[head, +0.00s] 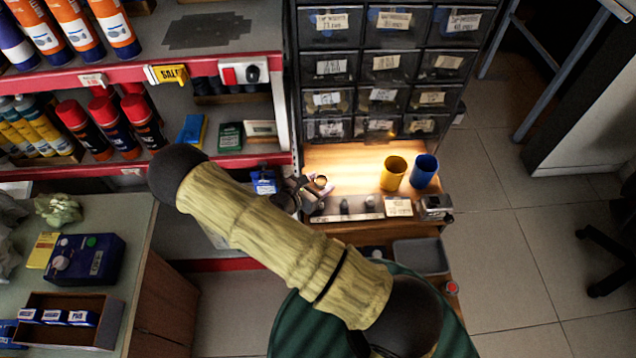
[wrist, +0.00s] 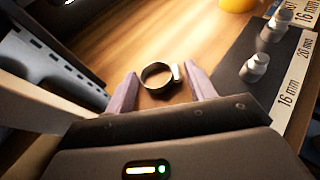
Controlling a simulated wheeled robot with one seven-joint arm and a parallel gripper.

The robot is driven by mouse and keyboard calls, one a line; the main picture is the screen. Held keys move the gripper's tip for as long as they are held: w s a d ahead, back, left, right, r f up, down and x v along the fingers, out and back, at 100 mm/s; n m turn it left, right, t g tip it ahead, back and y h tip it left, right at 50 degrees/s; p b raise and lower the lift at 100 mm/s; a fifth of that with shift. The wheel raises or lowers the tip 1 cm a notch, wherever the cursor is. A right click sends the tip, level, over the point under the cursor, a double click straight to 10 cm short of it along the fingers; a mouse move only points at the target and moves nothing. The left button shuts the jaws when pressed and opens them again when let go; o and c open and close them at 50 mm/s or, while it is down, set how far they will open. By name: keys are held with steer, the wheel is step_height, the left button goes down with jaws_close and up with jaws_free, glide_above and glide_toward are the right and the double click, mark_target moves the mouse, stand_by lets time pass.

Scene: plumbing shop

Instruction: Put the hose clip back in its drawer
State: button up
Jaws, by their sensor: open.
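The hose clip (wrist: 146,80) is a dark metal ring with a pale screw housing on its right side. It lies on the wooden bench top, between and slightly beyond my fingertips in the wrist view. It also shows small in the head view (head: 320,181). My gripper (wrist: 161,92) is open, its two pale purple fingers on either side of the clip, with no clear contact. In the head view my gripper (head: 311,190) is low over the bench's left end, partly hidden by my arm.
A yellow cup (head: 393,173) and a blue cup (head: 424,171) stand right of the clip. A strip (head: 346,217) with small fittings and size labels runs along the bench front. A red-edged shelf (head: 228,160) stands left of the cabinet.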

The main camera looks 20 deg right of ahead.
steer(key=v, duration=1.2)
steer(key=s+d+r+m+g+y, duration=0.1)
steer(key=s+d+r+m+y, duration=0.2)
steer(key=r+m, duration=0.3)
steer(key=s+d+r+m+g+y, duration=0.2)
steer(key=s+d+r+m+y, duration=0.1)
steer(key=r+m, duration=0.4)
steer(key=s+d+r+m+g+y, duration=0.1)
steer(key=s+d+r+m+y, duration=0.2)
steer(key=m, duration=0.8)
step_height(320, 180, up, 4)
steer(key=shift+r+m+g+y, duration=0.1)
steer(key=shift+m+g+y, duration=0.3)
steer(key=shift+y, duration=0.7)
steer(key=shift+s+d, duration=0.1)
